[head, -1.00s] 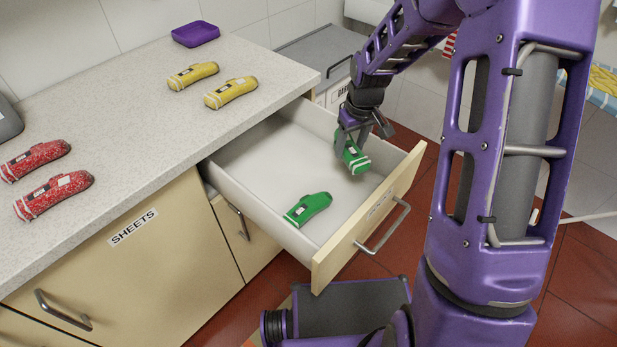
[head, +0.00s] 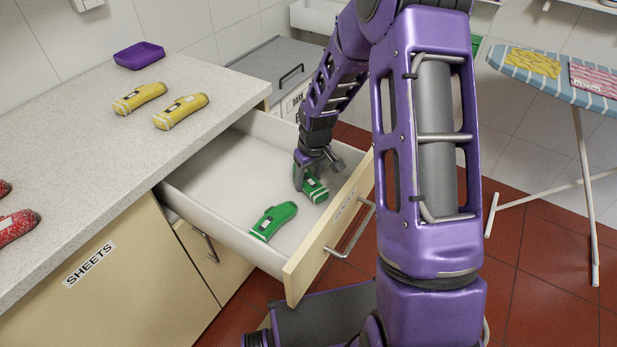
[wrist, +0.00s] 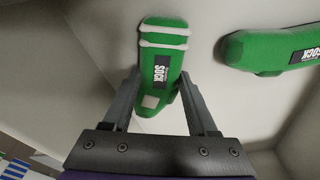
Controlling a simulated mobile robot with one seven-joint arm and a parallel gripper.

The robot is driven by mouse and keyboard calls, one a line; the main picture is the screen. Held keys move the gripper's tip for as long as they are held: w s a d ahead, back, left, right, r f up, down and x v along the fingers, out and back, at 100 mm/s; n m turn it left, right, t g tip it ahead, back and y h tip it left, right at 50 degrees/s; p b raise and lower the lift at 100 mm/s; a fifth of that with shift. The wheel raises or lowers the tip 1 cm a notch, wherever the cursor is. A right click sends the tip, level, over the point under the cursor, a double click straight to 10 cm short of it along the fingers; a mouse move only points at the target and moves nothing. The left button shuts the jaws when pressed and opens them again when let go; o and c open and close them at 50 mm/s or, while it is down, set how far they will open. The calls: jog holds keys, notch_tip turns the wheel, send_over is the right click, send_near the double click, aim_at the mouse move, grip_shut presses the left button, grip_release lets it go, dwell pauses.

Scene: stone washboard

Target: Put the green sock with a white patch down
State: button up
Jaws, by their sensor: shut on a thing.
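The green sock with a white patch (head: 316,190) is in my gripper (head: 308,178), inside the open drawer near its front right. In the wrist view the sock (wrist: 163,60) has white stripes at one end, a black SOCK label, and a pale patch (wrist: 150,101) between my fingers. My gripper (wrist: 160,88) is shut on it. It is low over the drawer floor; I cannot tell whether it touches. A second green sock (head: 273,220) lies on the floor of the drawer (head: 215,180), apart to the left; it also shows in the wrist view (wrist: 262,52).
The drawer front (head: 335,225) and walls stand close around my gripper. The countertop (head: 90,150) holds yellow socks (head: 181,111), red socks (head: 15,226) and a purple tray (head: 139,55). An ironing board (head: 590,90) stands at the right. The back left of the drawer is clear.

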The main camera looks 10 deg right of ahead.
aim_at(313, 184)
jog(key=o, duration=1.3)
jog(key=shift+f, duration=0.1)
jog(key=r, duration=0.4)
jog(key=s+r+p, duration=0.1)
jog(key=r, duration=0.3)
jog(key=r+p, duration=0.1)
jog(key=r, duration=0.3)
jog(key=shift+s+d+r, duration=0.1)
jog(key=shift+s+d, duration=0.25)
